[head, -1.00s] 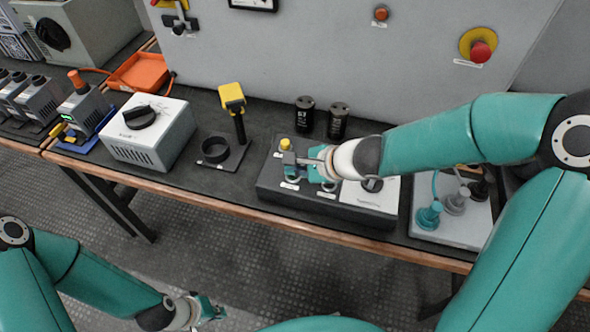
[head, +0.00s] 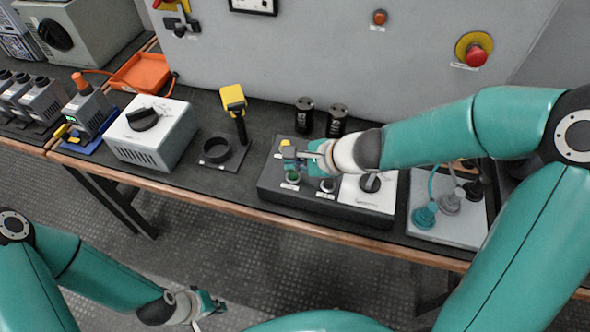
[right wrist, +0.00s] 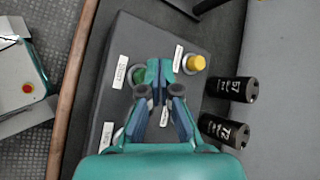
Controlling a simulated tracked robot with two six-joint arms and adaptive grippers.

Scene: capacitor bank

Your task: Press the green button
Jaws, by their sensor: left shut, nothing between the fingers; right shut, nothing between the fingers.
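The green button (head: 292,176) is on the sloped dark control box (head: 268,190), near its left end, with a label below it. It also shows in the right wrist view (right wrist: 140,75), just left of my right gripper's fingertips (right wrist: 160,68). A yellow button (head: 285,144) sits behind it on the same box. In the head view my right gripper (head: 288,157) is shut and empty, between the two buttons and apart from the green one as far as I can see. My left gripper (head: 214,304) is shut and empty, low in front of the bench.
A white panel with a black knob (head: 371,183) is right of the buttons. Two black capacitors (head: 304,116) marked 57 and 72 stand behind the box. A yellow-topped tool (head: 233,98) stands to the left. A red emergency button (head: 476,56) is on the back wall.

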